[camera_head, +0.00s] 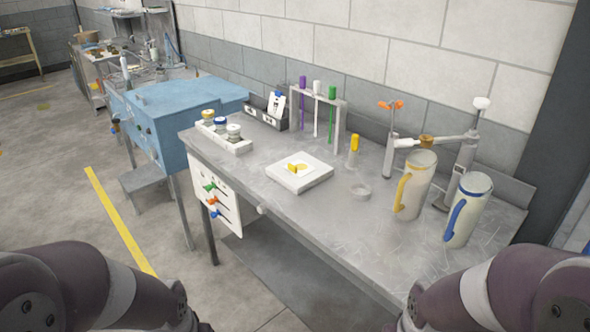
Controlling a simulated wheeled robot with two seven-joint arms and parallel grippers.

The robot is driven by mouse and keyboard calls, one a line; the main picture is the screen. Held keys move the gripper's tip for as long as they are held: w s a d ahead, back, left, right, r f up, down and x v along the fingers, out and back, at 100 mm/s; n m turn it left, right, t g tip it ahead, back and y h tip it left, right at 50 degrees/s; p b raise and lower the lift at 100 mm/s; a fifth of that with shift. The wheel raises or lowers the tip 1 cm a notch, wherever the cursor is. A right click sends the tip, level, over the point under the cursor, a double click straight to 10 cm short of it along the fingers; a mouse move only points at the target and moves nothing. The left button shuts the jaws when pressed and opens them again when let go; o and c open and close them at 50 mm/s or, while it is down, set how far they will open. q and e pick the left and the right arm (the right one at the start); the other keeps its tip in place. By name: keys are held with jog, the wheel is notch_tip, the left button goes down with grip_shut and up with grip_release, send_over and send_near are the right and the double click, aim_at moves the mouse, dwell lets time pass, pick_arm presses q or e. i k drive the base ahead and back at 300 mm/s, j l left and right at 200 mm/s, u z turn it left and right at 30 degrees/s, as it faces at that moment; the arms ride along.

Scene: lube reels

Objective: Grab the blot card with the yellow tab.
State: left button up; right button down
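A small white card with a yellow tab (293,168) lies on a square white block (285,182) near the middle of the metal bench. The yellow piece stands up at the card's left side. Another white card with a blue tab (278,97) stands upright in a grey holder (266,109) at the back of the bench. My two arms show at the bottom left and bottom right corners. Neither gripper shows in the picture, and both arms are apart from the card.
Several capped jars stand in a white tray (239,147) to the left. A rack (342,127) holds purple, white and green-topped sticks. Yellow-handled (417,185) and blue-handled (469,211) jugs stand at the right.

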aim_at(300, 168)
jog(key=z, duration=0.6)
jog(key=i+j+z, duration=0.1)
jog(key=j+z, duration=0.15)
jog(key=z, duration=0.15)
jog(key=i+j+z, duration=0.1)
jog(key=j+z, duration=0.55)
jog(key=z, duration=0.15)
jog(key=j+z, duration=0.4)
jog(key=i+l, duration=0.05)
jog(key=l, duration=0.05)
